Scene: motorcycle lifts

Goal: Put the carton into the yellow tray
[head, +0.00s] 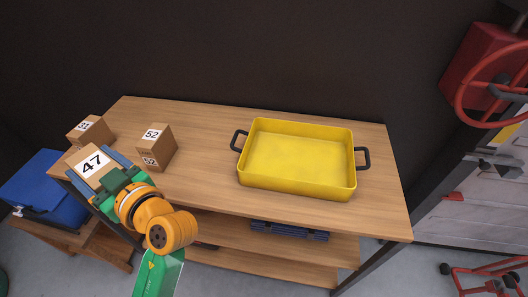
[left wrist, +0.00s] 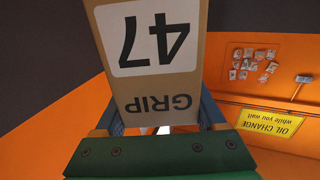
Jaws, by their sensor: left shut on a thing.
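The carton labelled 47 (head: 92,163) is brown with a white label and sits between the fingers of my left gripper (head: 99,170). My left gripper is shut on it, at the left end of the table in the head view. In the left wrist view the carton (left wrist: 148,80) fills the middle, with its 47 label and the word GRIP upside down, between the two blue fingers. The yellow tray (head: 296,186) has two black handles, stands on the table to the right, and is empty. My right gripper is not in view.
Two more cartons stand on the wooden table (head: 205,130), labelled 51 (head: 92,130) and 52 (head: 158,148). The tabletop between carton 52 and the tray is clear. A blue box (head: 45,185) is at the left, and a red wheel (head: 490,85) at the right.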

